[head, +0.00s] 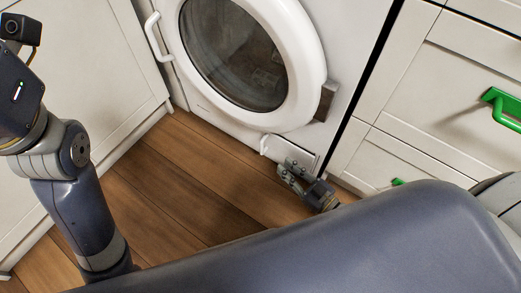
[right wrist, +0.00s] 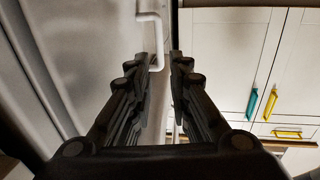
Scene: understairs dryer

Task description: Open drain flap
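The drain flap (head: 290,152) is a pale panel low on the front of the white dryer, below and right of its round door. A white bar handle (head: 265,144) shows at the flap's left side. In the right wrist view, a white bar handle (right wrist: 150,32) runs down toward the fingertips. My right gripper (head: 290,170) is just in front of the flap's lower edge, near the floor. Its fingers (right wrist: 161,62) stand apart with a gap between them. I cannot tell whether they touch the handle. My left arm is at the left; its gripper is out of view.
The dryer's round door (head: 246,55) is shut above the flap. White cabinets with green handles (head: 502,110) stand close on the right. Another white cabinet (head: 75,75) stands on the left. Wooden floor (head: 190,180) lies clear in front of the dryer.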

